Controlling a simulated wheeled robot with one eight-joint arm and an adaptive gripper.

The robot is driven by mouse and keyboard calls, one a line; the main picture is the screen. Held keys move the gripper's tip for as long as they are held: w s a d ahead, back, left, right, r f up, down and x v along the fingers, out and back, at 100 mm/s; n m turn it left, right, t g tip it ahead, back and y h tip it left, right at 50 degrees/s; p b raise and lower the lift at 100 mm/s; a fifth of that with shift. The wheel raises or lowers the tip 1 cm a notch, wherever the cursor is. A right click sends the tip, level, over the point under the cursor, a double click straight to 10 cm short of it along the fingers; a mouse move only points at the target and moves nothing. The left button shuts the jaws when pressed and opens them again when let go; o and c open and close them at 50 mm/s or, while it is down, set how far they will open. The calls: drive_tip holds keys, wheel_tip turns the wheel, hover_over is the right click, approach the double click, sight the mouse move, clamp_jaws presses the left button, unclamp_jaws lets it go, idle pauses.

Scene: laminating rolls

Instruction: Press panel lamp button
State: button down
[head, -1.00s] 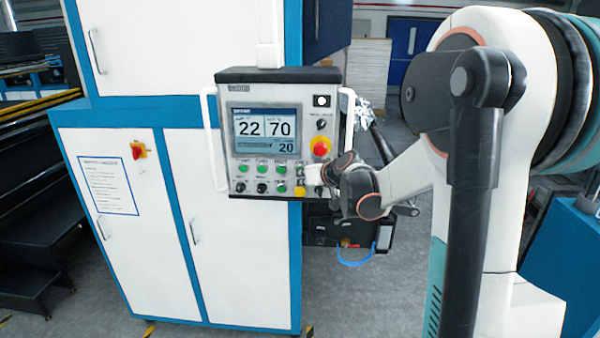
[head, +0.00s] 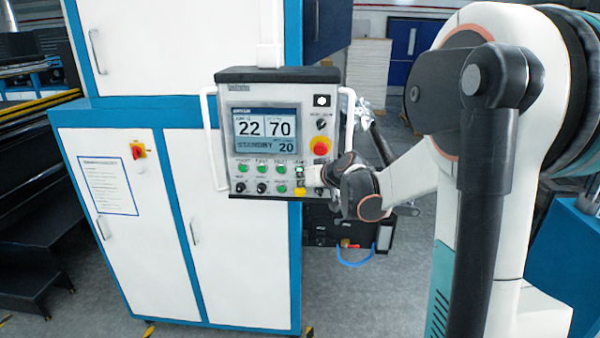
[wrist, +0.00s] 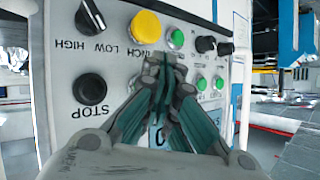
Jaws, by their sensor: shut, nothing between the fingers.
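The control panel (head: 212,150) hangs in front of a white and blue cabinet, with a lit screen (head: 264,131) reading 22, 70, STANDBY and 20. The lamp button (head: 300,171) appears to be the pale one at the right end of the upper button row, above the yellow button (head: 300,191). My gripper (wrist: 164,62) is shut and empty, its tips close to the panel face just below the yellow button (wrist: 145,27) in the wrist view. The fingers hide part of the upper row there, so contact with the lamp button cannot be told.
A black STOP button (wrist: 90,91) and a HIGH/LOW knob (wrist: 90,17) sit left of my fingers in the wrist view. Green buttons (wrist: 202,83) lie to the right. A red emergency stop (head: 320,146) and white side handles (head: 207,110) stand out from the panel.

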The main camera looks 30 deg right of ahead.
drive_tip(key=shift+s+a, duration=0.15)
drive_tip(key=shift+s, duration=0.15)
drive_tip(key=s+a, duration=0.1)
drive_tip(key=s, duration=0.1)
drive_tip(key=s+a, duration=0.1)
drive_tip(key=s, duration=0.1)
drive_tip(key=shift+a, duration=0.4)
idle(0.8)
